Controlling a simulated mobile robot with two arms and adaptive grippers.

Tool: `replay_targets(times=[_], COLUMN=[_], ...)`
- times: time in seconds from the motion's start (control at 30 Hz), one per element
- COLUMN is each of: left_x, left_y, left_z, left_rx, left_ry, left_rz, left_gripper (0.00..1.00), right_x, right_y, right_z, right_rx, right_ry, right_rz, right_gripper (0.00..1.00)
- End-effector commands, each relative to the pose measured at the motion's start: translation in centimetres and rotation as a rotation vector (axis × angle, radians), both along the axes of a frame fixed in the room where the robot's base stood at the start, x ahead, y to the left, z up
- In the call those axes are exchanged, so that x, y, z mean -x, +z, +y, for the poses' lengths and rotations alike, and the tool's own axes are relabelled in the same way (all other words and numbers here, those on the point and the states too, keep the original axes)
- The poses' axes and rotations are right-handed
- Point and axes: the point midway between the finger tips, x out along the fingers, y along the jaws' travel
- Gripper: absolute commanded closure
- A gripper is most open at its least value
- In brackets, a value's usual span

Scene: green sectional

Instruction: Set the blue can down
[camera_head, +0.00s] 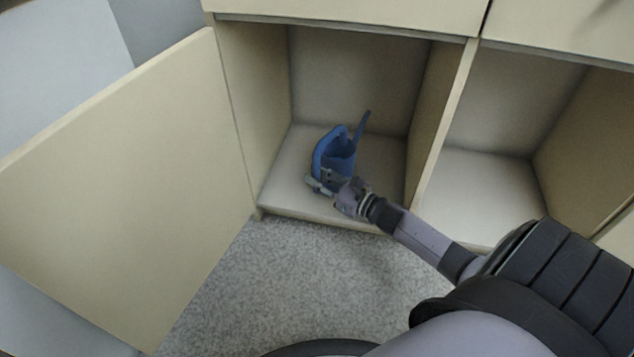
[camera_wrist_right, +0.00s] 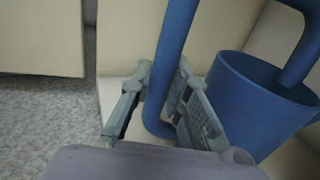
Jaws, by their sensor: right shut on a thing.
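The blue can (camera_head: 340,158) is a watering can with a long spout and a looped handle. It is inside the left compartment of the cabinet, upright or nearly so. My right gripper (camera_head: 326,182) reaches in from the lower right and is shut on the can's handle. In the right wrist view the can (camera_wrist_right: 250,105) fills the right side, and its handle passes between the two fingers of my right gripper (camera_wrist_right: 160,110). The can's base is partly hidden by the gripper, so I cannot tell if it touches the compartment floor (camera_head: 290,190). My left gripper is not in view.
An open cabinet door (camera_head: 130,190) swings out on the left. A divider (camera_head: 440,130) separates the can's compartment from an empty right compartment (camera_head: 485,190). Grey speckled floor (camera_head: 290,290) lies in front. The back of the left compartment has free room around the can.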

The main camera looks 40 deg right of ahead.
Motion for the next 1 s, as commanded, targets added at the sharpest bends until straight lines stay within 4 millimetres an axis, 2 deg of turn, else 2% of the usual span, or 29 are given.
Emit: replay_targets(times=[0.23, 0.5, 0.53, 0.8, 1.0], left_x=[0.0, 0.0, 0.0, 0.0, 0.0], left_y=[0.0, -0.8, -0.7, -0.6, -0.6], left_z=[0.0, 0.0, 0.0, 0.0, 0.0], left_rx=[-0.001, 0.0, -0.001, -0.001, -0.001], left_ry=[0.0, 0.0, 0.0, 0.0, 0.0], left_rz=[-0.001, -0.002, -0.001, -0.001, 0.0], left_gripper=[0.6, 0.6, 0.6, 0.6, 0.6], right_x=[-0.1, -0.1, 0.0, 0.0, 0.0], right_y=[0.3, -0.5, -0.7, -0.6, -0.6], right_z=[0.0, 0.0, 0.0, 0.0, 0.0], right_rx=[0.003, 0.005, 0.002, 0.001, 0.001], right_ry=[0.002, 0.002, 0.001, 0.001, 0.001], right_rz=[-0.009, -0.009, -0.003, -0.002, -0.002], right_gripper=[1.0, 1.0, 0.82, 0.64, 0.63])
